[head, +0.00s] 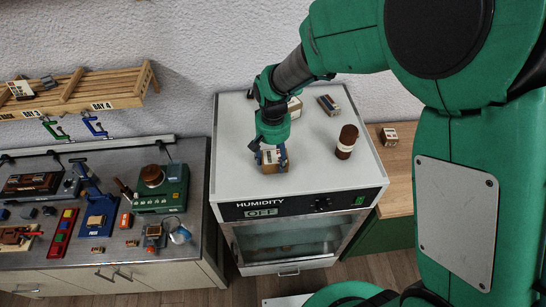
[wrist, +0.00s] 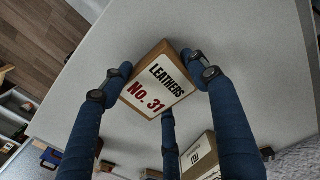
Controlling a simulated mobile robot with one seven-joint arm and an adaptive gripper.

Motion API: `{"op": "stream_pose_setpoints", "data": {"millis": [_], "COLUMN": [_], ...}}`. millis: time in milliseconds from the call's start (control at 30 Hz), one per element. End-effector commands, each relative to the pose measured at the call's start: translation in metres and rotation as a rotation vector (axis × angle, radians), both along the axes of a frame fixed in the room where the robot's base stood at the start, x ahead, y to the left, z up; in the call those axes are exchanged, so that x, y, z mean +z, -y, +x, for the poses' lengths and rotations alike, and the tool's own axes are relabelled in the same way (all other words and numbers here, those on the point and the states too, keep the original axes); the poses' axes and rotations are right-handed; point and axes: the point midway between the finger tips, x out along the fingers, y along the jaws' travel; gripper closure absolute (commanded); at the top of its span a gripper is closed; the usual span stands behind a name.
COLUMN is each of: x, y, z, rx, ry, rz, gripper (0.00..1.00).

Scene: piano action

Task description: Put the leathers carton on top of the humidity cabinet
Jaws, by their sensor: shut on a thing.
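The leathers carton (wrist: 158,82) is a small brown cardboard box with a white label reading "LEATHERS No. 31". My gripper (wrist: 155,80) is shut on it, with blue fingers on its sides in the wrist view. In the head view my gripper (head: 271,148) points down at the front part of the humidity cabinet's white top (head: 238,160), and the carton (head: 274,168) is below it. The carton is at or just above the top; I cannot tell whether it touches. The cabinet front reads "HUMIDITY" and "OFF".
A workbench (head: 100,255) with many tools is at left. The cabinet top's left side is clear.

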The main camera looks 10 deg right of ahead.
Motion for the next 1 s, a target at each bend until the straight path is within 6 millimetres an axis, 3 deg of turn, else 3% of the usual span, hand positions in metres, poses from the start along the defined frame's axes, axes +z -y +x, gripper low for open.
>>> {"op": "stream_pose_setpoints", "data": {"millis": [467, 500, 567, 1000], "x": [-0.0053, -0.0046, -0.0044, -0.0009], "y": [-0.0001, -0.0001, -0.0001, -0.0001], "z": [0.0003, 0.0003, 0.0003, 0.0004], "rx": [0.000, 0.000, 0.000, 0.000], "ry": [0.001, 0.001, 0.001, 0.001], "rz": [0.000, 0.000, 0.000, 0.000], "gripper": [0.68, 0.33, 0.22, 0.22]}}
